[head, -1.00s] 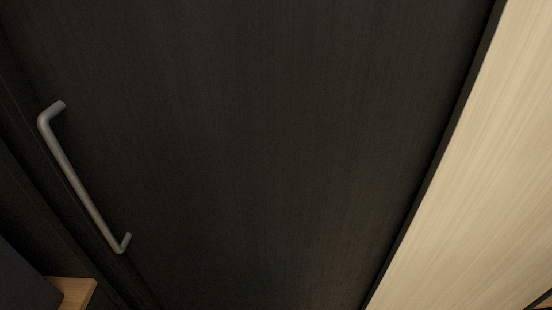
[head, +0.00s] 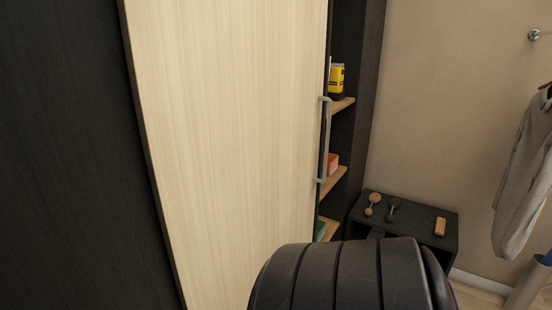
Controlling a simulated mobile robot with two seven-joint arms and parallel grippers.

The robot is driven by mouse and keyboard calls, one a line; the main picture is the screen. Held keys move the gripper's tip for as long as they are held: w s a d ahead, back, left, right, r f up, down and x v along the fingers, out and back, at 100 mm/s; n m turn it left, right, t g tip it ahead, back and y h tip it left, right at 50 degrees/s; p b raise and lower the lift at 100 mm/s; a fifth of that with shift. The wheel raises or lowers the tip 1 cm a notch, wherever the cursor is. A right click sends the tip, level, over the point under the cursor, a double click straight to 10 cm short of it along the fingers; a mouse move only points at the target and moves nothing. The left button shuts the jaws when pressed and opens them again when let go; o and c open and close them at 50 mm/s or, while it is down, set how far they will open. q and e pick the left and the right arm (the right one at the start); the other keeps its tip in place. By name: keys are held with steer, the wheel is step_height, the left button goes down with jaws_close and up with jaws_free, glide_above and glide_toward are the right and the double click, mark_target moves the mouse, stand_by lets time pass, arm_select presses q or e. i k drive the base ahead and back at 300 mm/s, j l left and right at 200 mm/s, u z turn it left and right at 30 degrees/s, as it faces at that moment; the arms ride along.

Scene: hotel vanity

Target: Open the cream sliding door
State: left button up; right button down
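The cream sliding door (head: 230,140) fills the middle of the head view. Its grey bar handle (head: 325,140) stands upright along its right edge. Right of that edge a narrow gap shows wooden shelves (head: 330,182) inside the cabinet. A dark door panel (head: 65,160) is to the left of the cream door. A thick black ribbed part, likely my own arm, rises from the bottom of the view in front of the door's lower right. Neither gripper's fingers show.
A yellow and black container (head: 336,80) and an orange item (head: 333,163) are on the shelves. A low dark table (head: 430,222) with small items stands to the right. A grey garment (head: 525,180) hangs on the right, above a blue-grey bin (head: 530,285).

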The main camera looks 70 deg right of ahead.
mark_target(227, 95)
steer(key=z, duration=2.45)
